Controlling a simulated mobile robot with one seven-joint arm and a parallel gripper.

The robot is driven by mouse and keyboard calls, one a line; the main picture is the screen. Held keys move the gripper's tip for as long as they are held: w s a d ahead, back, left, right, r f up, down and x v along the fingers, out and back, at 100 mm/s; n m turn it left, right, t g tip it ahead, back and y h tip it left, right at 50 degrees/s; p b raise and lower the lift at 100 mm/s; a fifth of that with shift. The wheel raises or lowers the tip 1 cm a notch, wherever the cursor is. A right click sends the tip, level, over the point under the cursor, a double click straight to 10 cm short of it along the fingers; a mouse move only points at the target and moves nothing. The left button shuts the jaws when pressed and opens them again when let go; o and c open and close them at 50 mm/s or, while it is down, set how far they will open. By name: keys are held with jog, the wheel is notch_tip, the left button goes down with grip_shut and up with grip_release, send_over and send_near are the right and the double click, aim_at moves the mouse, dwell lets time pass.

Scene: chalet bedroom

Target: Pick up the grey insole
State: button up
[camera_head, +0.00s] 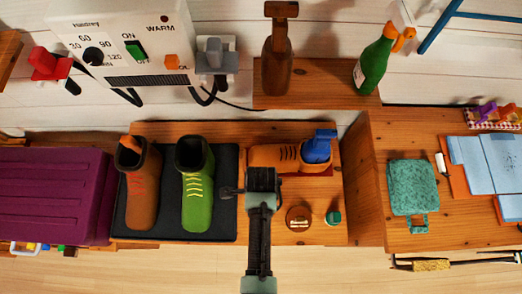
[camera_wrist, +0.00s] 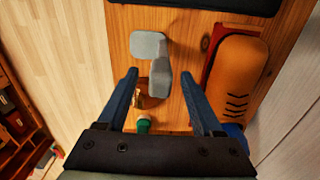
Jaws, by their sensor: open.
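A grey bent piece, which I take for the insole (camera_wrist: 148,46), shows in the wrist view over the wooden bench, near the edge of the black mat. Its lower part reaches down between my fingertips. My gripper (camera_head: 262,180) is over the bench, pointing down. In the wrist view the two fingers of my gripper (camera_wrist: 158,76) are spread on either side of the insole's near end. No contact is clear.
A brown shoe (camera_head: 140,195) and a green shoe (camera_head: 197,198) stand on the black mat (camera_head: 168,220). An orange shoe (camera_head: 272,156) with a blue object lies behind my gripper. A round brown tin (camera_head: 299,219) and a green-capped jar (camera_head: 333,217) stand to the right.

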grip_shut()
dwell(1.3)
